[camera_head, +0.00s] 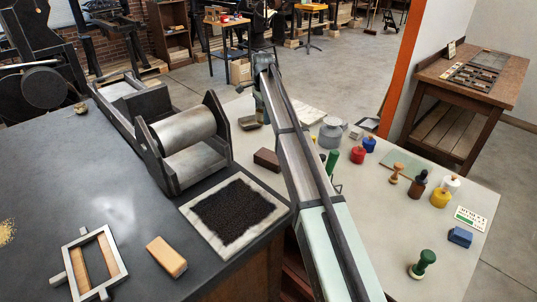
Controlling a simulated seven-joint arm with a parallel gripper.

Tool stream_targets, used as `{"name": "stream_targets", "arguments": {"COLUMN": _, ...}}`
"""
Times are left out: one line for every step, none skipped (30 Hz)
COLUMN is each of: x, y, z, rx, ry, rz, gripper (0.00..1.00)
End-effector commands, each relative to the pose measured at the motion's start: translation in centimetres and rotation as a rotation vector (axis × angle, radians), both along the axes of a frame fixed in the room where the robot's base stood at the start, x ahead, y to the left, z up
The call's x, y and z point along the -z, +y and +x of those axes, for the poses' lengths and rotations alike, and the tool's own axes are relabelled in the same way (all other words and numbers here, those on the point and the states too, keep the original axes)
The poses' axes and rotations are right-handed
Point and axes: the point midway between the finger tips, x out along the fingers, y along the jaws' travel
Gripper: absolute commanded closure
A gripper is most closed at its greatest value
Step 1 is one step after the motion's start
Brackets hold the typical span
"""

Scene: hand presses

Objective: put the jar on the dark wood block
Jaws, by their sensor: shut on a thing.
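A dark wood block (267,159) lies on the pale table, just left of my arm. No single thing stands out as the jar. A grey rounded vessel (330,135) stands to the right of my arm. Small pots with knobs stand farther right: red (358,155), blue (369,144), yellow (440,198) and white (452,184). My arm runs from the bottom edge up to a bend near the top middle, then partly down behind itself. My gripper and anything in it cannot be made out; my own arm seems to hide them.
A press with a large roller (185,140) and a black inked slab (235,213) stand on the dark bench at left. A small olive-grey dish-like thing (250,122) sits behind the block. Green-handled (423,264) and wooden stamps (397,174) stand at right. The pale table's front middle is mostly bare.

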Motion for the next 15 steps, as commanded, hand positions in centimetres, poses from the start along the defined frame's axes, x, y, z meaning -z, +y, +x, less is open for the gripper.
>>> {"name": "stream_targets", "arguments": {"x": -0.2, "y": -0.9, "z": -2.0, "rx": -0.002, "ry": -0.001, "rz": 0.0, "gripper": 0.74}}
{"name": "stream_targets", "arguments": {"x": -0.4, "y": -1.3, "z": -2.7, "rx": -0.004, "ry": -0.002, "rz": 0.001, "gripper": 0.74}}
{"name": "stream_targets", "arguments": {"x": -0.5, "y": -1.6, "z": -3.8, "rx": -0.012, "ry": -0.002, "rz": 0.001, "gripper": 0.74}}
{"name": "stream_targets", "arguments": {"x": -0.6, "y": -1.9, "z": -4.5, "rx": -0.017, "ry": -0.002, "rz": 0.001, "gripper": 0.74}}
{"name": "stream_targets", "arguments": {"x": -0.6, "y": -2.0, "z": -5.2, "rx": -0.027, "ry": -0.001, "rz": 0.0, "gripper": 0.74}}
{"name": "stream_targets", "arguments": {"x": -0.6, "y": -2.2, "z": -6.1, "rx": -0.038, "ry": -0.001, "rz": 0.0, "gripper": 0.74}}
{"name": "stream_targets", "arguments": {"x": -0.6, "y": -2.3, "z": -6.6, "rx": -0.046, "ry": -0.001, "rz": 0.0, "gripper": 0.74}}
{"name": "stream_targets", "arguments": {"x": -0.4, "y": -2.4, "z": -7.1, "rx": -0.057, "ry": 0.0, "rz": 0.0, "gripper": 0.74}}
{"name": "stream_targets", "arguments": {"x": -0.3, "y": -2.5, "z": -7.7, "rx": -0.069, "ry": 0.0, "rz": 0.0, "gripper": 0.74}}
{"name": "stream_targets", "arguments": {"x": -0.3, "y": -2.6, "z": -8.0, "rx": -0.079, "ry": 0.0, "rz": 0.0, "gripper": 0.74}}
{"name": "stream_targets", "arguments": {"x": -0.2, "y": -2.7, "z": -8.3, "rx": -0.091, "ry": 0.0, "rz": 0.0, "gripper": 0.74}}
{"name": "stream_targets", "arguments": {"x": -0.1, "y": -2.8, "z": -8.6, "rx": -0.103, "ry": 0.0, "rz": 0.0, "gripper": 0.74}}
{"name": "stream_targets", "arguments": {"x": -0.2, "y": -2.8, "z": -8.7, "rx": -0.121, "ry": -0.001, "rz": 0.001, "gripper": 0.74}}
{"name": "stream_targets", "arguments": {"x": -0.1, "y": -2.8, "z": -8.7, "rx": -0.134, "ry": -0.001, "rz": 0.001, "gripper": 0.74}}
{"name": "stream_targets", "arguments": {"x": -0.1, "y": -2.8, "z": -8.7, "rx": -0.148, "ry": 0.0, "rz": 0.0, "gripper": 0.74}}
